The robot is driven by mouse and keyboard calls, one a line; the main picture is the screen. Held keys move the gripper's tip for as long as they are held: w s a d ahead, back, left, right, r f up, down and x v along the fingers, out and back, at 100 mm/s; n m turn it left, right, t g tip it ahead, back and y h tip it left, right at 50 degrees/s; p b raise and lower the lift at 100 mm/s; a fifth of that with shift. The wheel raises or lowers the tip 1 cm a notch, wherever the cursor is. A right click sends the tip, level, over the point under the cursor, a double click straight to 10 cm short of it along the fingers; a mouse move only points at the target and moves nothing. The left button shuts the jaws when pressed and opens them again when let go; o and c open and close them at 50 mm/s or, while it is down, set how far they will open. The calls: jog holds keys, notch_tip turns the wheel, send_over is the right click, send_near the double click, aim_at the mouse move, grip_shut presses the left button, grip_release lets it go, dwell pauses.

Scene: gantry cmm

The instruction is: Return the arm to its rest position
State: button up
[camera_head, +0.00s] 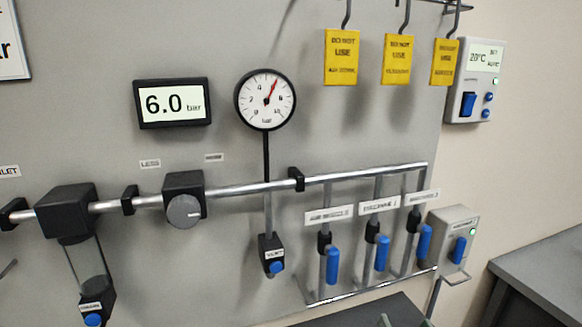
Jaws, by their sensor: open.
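My gripper and arm do not show in the head view, so the arm's pose cannot be told. The view faces a grey wall panel (60,140) with air-line fittings. A digital display (172,103) reads 6.0 bar. A round dial gauge (265,99) with a red needle stands to its right. A metal pipe (240,189) runs across below them, with a grey round knob (184,211) on a black block. Several blue valve handles (332,266) hang down at the right under white labels.
Yellow DO NOT USE tags (342,57) hang from hooks at the top. A thermostat box (475,82) reading 20°C is on the wall at the right. A switch box (455,242) with a blue switch sits lower right. A grey table (545,270) stands at the right edge.

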jog(key=s+a+f+g+h, duration=0.1)
jog(key=s+a+f+g, duration=0.1)
jog(key=s+f, duration=1.45)
jog(key=s+a+n+g, duration=0.1)
jog(key=s+n, duration=0.1)
jog(key=s, duration=2.1)
jog(key=shift+s+a+r+n, duration=0.2)
jog(key=shift+n, duration=0.2)
